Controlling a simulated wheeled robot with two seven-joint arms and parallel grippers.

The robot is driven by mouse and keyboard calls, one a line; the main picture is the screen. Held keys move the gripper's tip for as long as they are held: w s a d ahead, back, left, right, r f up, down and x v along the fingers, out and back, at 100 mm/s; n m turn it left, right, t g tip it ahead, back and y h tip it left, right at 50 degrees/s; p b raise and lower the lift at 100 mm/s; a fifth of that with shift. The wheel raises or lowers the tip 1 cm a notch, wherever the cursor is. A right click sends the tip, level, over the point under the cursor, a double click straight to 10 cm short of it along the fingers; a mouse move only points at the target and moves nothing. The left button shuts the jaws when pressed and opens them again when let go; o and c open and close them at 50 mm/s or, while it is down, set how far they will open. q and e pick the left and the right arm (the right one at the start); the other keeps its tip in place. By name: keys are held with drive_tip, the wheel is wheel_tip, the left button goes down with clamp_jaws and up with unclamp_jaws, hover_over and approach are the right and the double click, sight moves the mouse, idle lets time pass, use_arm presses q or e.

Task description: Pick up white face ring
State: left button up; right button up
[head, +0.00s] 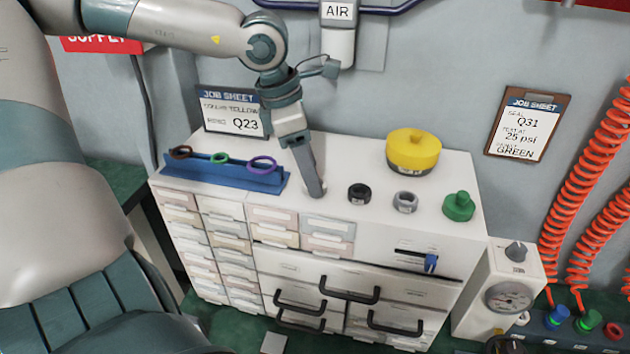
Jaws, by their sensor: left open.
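My left gripper (315,190) points down at the top of the white cabinet (335,160), right of the blue rack. Its fingers are seen nearly edge-on, so the gap between them is hidden. I see nothing held in it. A pale grey ring (405,202) with a light label stands on the cabinet top, to the right of the gripper. A black ring (359,193) stands between it and the gripper. I cannot make out a clearly white ring; one may be hidden behind the fingers. My right gripper is out of view.
A blue rack (225,179) holds brown, green and purple rings. A yellow-topped round object (413,150) and a green knobbed piece (459,206) stand on the cabinet. Job sheets (232,112) and (527,125) are behind. A gauge box (497,290) and orange hoses (585,180) are at right.

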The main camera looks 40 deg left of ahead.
use_arm(q)
drive_tip(key=shift+x, duration=0.85)
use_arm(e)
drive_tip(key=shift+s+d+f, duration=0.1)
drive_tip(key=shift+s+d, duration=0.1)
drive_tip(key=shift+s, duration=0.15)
use_arm(q)
drive_tip(key=shift+c, duration=0.2)
drive_tip(key=c, duration=1.1)
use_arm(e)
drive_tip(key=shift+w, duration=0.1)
use_arm(q)
drive_tip(key=shift+r, duration=0.15)
